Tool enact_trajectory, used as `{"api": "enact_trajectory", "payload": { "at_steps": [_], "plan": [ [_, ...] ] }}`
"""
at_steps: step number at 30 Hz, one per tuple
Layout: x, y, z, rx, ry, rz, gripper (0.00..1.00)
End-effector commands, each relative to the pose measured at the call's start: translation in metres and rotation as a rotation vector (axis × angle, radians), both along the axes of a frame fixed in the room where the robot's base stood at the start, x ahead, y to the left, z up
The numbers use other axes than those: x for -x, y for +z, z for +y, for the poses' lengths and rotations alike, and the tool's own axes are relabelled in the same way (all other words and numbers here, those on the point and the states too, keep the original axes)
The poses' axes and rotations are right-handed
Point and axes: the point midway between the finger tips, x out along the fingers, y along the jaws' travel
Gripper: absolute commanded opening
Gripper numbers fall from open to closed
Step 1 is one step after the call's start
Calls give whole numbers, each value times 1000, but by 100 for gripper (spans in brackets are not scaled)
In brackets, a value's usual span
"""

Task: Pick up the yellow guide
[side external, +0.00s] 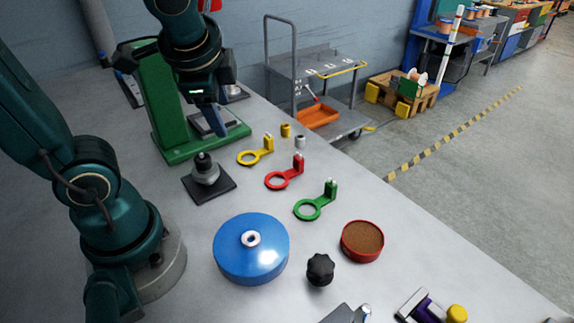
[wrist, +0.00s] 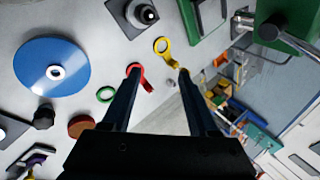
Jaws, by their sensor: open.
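The yellow guide (side external: 258,154) lies on the grey table, a flat ring with a short upright post at one end. In the wrist view the yellow guide (wrist: 163,46) shows just beyond the fingertips, nearer the right finger. My gripper (side external: 215,120) is above the table, up and left of the guide in the side view, apart from it. In the wrist view my gripper (wrist: 159,71) is open, with nothing between its two dark fingers. Part of the guide's post end is close to the right fingertip in that view.
A red guide (side external: 284,179) and a green guide (side external: 313,208) lie beside the yellow one. Small yellow (side external: 285,130) and grey (side external: 300,141) cylinders stand close by. A green stand (side external: 170,110), a black-based post (side external: 207,180) and a blue disc (side external: 250,262) are nearby.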

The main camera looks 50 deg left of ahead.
Motion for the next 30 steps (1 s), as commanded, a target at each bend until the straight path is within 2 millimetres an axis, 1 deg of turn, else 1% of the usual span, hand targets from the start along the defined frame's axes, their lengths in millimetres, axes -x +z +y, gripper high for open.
{"api": "enact_trajectory", "payload": {
  "at_steps": [1, 6, 11, 14, 19, 21, 24, 27, 30],
  "plan": [
    [-10, -2, 7, -64, -45, 57, 60],
    [-42, -9, 30, -282, -193, 236, 60],
    [-75, -23, 44, -467, -325, 398, 60],
    [-94, -36, 49, -574, -406, 495, 60],
    [-124, -66, 51, -739, -537, 650, 60],
    [-133, -83, 49, -795, -586, 705, 60],
    [-140, -106, 46, -853, -644, 768, 60],
    [-141, -128, 42, -877, -688, 818, 60],
    [-136, -143, 39, -881, -715, 859, 60]
  ]
}}
